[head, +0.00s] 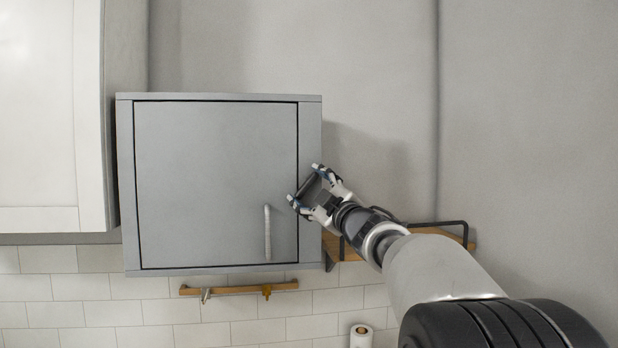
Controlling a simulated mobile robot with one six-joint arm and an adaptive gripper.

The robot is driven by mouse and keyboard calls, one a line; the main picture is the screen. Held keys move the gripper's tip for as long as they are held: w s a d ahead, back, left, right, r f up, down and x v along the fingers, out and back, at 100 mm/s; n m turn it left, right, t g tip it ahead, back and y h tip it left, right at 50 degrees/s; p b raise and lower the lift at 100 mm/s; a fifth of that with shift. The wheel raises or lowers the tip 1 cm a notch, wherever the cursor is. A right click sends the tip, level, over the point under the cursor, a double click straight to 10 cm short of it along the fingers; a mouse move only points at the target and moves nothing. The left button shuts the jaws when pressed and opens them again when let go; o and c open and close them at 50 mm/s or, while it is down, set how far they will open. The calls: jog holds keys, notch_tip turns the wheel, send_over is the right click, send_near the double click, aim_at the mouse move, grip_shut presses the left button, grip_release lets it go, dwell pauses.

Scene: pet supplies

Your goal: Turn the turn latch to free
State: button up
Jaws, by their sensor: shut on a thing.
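A grey wall cabinet (309,120) has its door (205,175) shut, flush in the frame. A pale vertical bar handle (267,232) is on the door's lower right. My gripper (305,183) is at the door's right edge, over the right side of the frame, above and right of the handle. Its two fingers are shut on the turn latch (309,188), a small dark piece between them. The fingers cover much of the latch, so I cannot tell its exact angle.
A wooden shelf with a black rail (440,224) is right of the cabinet, behind my arm. A wooden hook rail (236,288) is below it. A white cupboard (50,110) stands close at the left. A white roll (361,336) is at the bottom.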

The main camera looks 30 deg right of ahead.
jog(key=n+p, duration=0.1)
jog(key=n+g+p, duration=0.1)
jog(key=n+p, duration=0.1)
jog(key=n+y+p, duration=0.1)
jog(key=n, duration=0.1)
jog(key=shift+s+d+r+g, duration=0.1)
jog(key=shift+d+r+g, duration=0.1)
jog(key=shift+d+g, duration=0.2)
jog(key=n+p, duration=0.1)
jog(key=n+g+p, duration=0.1)
jog(key=n+p, duration=0.1)
jog(key=shift+s+d+f, duration=0.1)
jog(key=shift+d, duration=0.1)
jog(key=o, duration=1)
jog(key=shift+o, duration=0.2)
jog(key=s+d, duration=0.1)
jog(key=s, duration=1.1)
jog(key=shift+d, duration=0.2)
